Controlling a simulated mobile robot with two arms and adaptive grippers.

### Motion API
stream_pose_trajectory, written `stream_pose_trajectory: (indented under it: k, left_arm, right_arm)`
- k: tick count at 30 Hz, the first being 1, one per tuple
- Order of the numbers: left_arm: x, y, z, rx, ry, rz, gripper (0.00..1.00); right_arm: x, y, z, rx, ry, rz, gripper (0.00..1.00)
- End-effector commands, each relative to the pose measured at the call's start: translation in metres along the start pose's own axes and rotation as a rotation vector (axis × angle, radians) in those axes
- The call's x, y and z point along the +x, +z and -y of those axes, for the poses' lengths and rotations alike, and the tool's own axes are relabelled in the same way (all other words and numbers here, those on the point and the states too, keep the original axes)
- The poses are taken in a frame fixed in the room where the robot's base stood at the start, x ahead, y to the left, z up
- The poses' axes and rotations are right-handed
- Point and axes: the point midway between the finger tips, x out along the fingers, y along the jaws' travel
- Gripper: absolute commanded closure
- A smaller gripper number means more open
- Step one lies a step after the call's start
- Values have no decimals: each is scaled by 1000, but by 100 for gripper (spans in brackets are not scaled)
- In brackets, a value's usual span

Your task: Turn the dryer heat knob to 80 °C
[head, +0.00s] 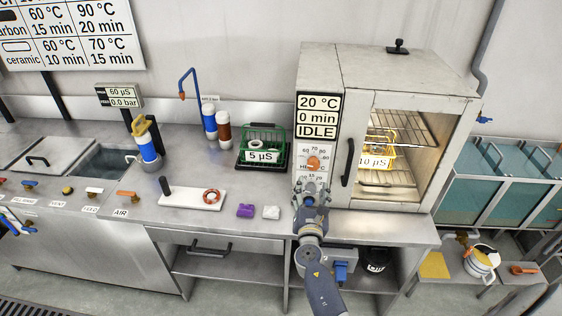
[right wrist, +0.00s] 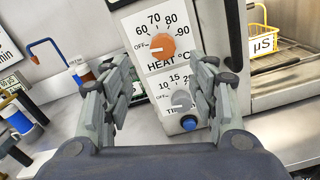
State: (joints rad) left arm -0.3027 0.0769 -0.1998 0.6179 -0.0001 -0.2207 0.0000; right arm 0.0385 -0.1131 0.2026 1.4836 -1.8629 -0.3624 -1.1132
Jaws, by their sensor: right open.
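The dryer (head: 400,72) stands at the right end of the bench, and its display (head: 319,116) reads 20 °C, 0 min, IDLE. The orange heat knob (head: 313,163) is on the panel below; in the right wrist view the knob (right wrist: 161,47) appears to point left, to OFF. Its scale shows 60, 70, 80 and 90, with 80 at upper right. My right gripper (right wrist: 163,88) is open and empty, its fingers spread before the panel, below the heat knob and apart from it. My left gripper is not seen.
The grey timer knob (right wrist: 182,100) and a blue button (right wrist: 189,123) sit below the heat knob. The dark door handle (head: 348,163) stands just right of the panel. A green basket (head: 262,158) is left of the dryer; a yellow basket (head: 381,150) is inside.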

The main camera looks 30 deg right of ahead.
Motion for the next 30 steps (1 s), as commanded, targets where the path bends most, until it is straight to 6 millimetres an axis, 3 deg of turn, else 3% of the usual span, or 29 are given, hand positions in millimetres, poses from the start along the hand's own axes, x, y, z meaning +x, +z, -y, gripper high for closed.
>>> stream_pose_trajectory:
  k: [5, 18, 24, 30]
  left_arm:
    - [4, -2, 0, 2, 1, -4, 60]
    - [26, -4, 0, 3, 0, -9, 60]
    - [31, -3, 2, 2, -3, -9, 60]
    - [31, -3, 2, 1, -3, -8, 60]
  right_arm:
    - [16, 4, 1, -13, -2, 11, 46]
    - [90, 1, 1, -9, -1, 8, 46]
    - [106, 3, 1, -9, -1, 7, 46]
    - [108, 3, 0, -9, 0, 6, 46]
